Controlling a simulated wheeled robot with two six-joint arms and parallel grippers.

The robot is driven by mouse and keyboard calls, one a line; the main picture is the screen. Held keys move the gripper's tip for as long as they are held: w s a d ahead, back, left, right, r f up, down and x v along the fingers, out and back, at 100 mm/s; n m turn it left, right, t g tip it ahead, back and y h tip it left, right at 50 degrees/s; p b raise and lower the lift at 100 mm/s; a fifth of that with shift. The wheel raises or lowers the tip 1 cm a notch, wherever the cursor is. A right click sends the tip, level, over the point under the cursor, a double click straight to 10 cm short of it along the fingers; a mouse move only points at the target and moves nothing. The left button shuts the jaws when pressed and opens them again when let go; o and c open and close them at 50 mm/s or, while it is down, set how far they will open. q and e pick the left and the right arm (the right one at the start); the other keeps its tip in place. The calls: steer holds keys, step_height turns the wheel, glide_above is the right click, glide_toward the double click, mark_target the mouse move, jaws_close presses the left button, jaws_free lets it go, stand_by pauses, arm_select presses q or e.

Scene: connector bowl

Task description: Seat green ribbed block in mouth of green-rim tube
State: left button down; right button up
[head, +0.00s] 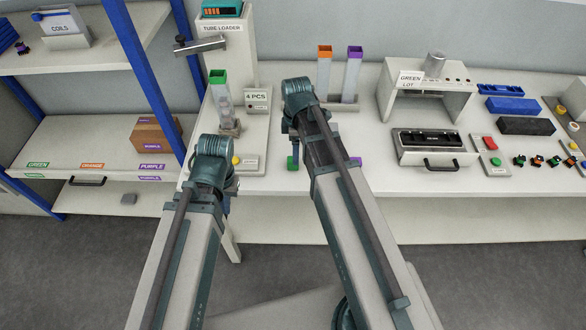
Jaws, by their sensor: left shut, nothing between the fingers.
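The green-rim tube (218,88) stands upright at the tube loader, a clear tube with a green rim. A small green block (292,164), which looks like the green ribbed block, is at the table's front edge, just below my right wrist. Its ribs are too small to make out. My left gripper (232,184) is shut and empty, mostly hidden behind its wrist, below and in front of the tube. My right gripper (289,128) is largely hidden by its own wrist, above the green block. I cannot tell whether it touches the block.
The tube loader (228,48) rises behind the green-rim tube. Orange-rim (324,66) and purple-rim (353,68) tubes stand to the right. A purple piece (356,161) lies right of my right arm. A green-lot stand (425,90) and black tray (428,141) are farther right.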

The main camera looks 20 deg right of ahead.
steer(key=f+b, duration=0.2)
steer(key=a+f+b, duration=0.1)
steer(key=f+b, duration=0.1)
steer(key=shift+f, duration=0.2)
steer(key=shift+f+b, duration=0.5)
steer(key=shift+b, duration=0.15)
steer(key=shift+r, duration=0.1)
jaws_close()
